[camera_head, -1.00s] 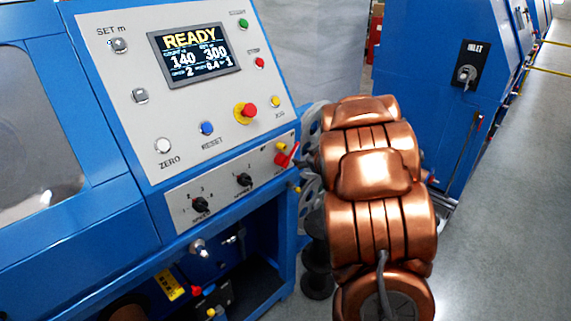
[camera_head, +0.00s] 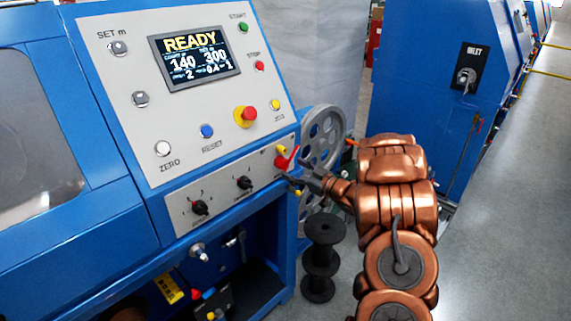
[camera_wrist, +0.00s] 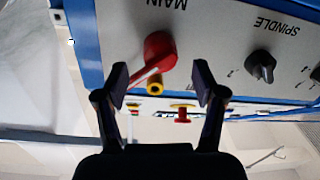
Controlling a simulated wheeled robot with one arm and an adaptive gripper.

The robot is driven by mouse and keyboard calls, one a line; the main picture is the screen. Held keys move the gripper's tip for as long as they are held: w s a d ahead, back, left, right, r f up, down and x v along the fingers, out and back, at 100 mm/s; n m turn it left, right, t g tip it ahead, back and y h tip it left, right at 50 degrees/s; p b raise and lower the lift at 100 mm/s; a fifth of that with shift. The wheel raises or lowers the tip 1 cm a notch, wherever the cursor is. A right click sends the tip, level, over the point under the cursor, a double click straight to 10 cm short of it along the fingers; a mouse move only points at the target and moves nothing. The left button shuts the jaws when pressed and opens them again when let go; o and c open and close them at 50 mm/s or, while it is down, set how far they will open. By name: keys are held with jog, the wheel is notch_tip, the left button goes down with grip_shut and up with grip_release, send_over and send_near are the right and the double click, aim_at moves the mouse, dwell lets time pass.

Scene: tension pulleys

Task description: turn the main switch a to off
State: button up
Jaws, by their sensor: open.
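The main switch has a red handle (camera_head: 287,160) at the right end of the lower grey panel strip, with a yellow part beside it. In the wrist view the red main switch (camera_wrist: 158,52) sits below the upside-down word MAIN, and its handle slants down to the left. The yellow part (camera_wrist: 155,85) shows just under it. My gripper (camera_head: 303,181) is beside the switch, at its lower right in the head view. In the wrist view my gripper (camera_wrist: 162,82) is open, with its fingertips on either side of the handle's lower end and nothing clearly held. Contact cannot be told.
The black spindle knob (camera_wrist: 261,65) is on the same strip, right of the switch in the wrist view. A red and yellow emergency button (camera_head: 245,115) is above. A grey wheel (camera_head: 325,135) and a black spool (camera_head: 322,255) stand close to my arm. Floor at right is free.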

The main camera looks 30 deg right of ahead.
aim_at(285, 165)
jog(key=shift+p+x, duration=0.45)
jog(key=shift+x, duration=1.75)
grip_shut()
